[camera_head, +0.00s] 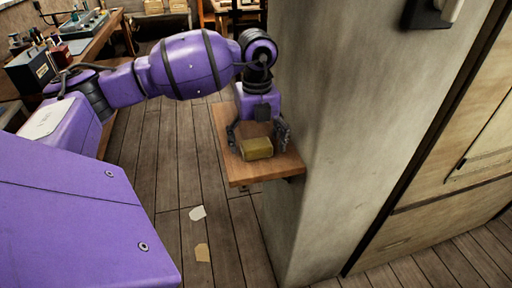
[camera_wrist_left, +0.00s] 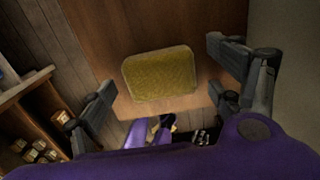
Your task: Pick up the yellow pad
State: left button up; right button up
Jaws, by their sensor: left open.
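The yellow pad (camera_head: 257,149) is a small block lying on a wooden shelf (camera_head: 240,175) fixed against a grey pillar. My left gripper (camera_head: 259,135) is open above the shelf, with a finger on either side of the pad in the head view. In the left wrist view the pad (camera_wrist_left: 160,73) lies flat on the shelf board (camera_wrist_left: 210,30), ahead of and between the spread fingers of my left gripper (camera_wrist_left: 163,85). I see clear gaps between the pad and both fingers there. My right gripper is not in view.
The grey pillar (camera_head: 340,120) rises close along the right side of the shelf. A workbench (camera_head: 95,45) with tools stands at the far left. Paper scraps (camera_head: 198,213) lie on the plank floor. A wooden rack (camera_wrist_left: 35,125) with small items shows in the left wrist view.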

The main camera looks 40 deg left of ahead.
pick_arm(q)
jog(key=shift+f, duration=0.4)
jog(key=shift+c, duration=0.3)
jog(key=c, duration=1.2)
